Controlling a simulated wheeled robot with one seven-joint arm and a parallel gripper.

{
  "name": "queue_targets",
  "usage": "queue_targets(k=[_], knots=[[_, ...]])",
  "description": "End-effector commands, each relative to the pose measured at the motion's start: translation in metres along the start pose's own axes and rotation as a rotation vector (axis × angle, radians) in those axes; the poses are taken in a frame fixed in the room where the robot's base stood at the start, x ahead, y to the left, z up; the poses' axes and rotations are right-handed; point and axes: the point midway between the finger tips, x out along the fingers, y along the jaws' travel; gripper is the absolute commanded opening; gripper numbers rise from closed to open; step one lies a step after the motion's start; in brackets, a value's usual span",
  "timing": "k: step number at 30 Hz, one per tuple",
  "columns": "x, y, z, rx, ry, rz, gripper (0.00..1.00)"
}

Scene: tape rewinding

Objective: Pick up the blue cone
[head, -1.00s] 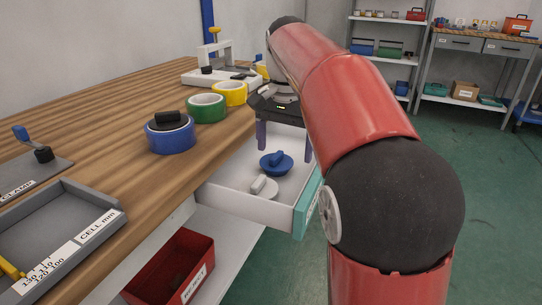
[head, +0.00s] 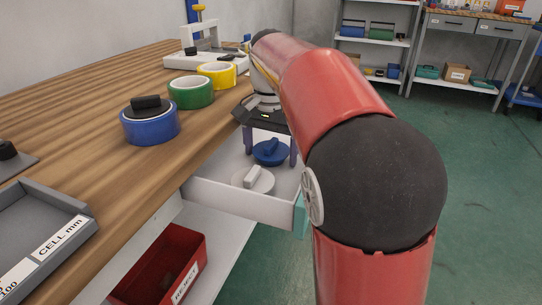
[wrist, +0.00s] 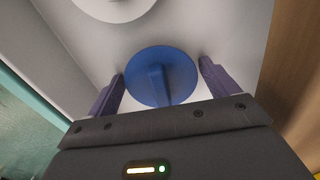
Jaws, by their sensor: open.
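The blue cone (head: 270,152) sits in the open white drawer (head: 232,197), a round blue disc with a raised grip on top. In the wrist view the blue cone (wrist: 160,76) lies between the two purple fingers of my gripper (wrist: 162,88), with a gap on both sides. My gripper (head: 270,150) is open above the drawer and points down, with a finger on either side of the cone. The cone's underside is hidden.
A white cone-like piece (head: 252,180) lies in the drawer nearer the camera. Blue (head: 150,125), green (head: 190,92) and yellow (head: 216,75) tape rolls stand on the wooden bench. A red reject bin (head: 160,270) is below. The drawer walls are close around my gripper.

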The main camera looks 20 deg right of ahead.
Motion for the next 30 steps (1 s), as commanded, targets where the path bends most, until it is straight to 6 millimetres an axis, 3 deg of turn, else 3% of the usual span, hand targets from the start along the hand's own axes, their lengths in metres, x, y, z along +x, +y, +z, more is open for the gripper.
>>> queue_targets(k=[6, 14, 23, 30], knots=[[0.000, 0.000, 0.000, 0.000, 0.000, -0.001, 0.85], [0.000, 0.000, 0.000, -0.001, 0.000, -0.001, 0.54], [-0.003, 0.000, 0.000, -0.001, 0.000, -0.001, 0.53], [-0.032, -0.001, 0.000, -0.001, 0.002, -0.002, 0.53]])
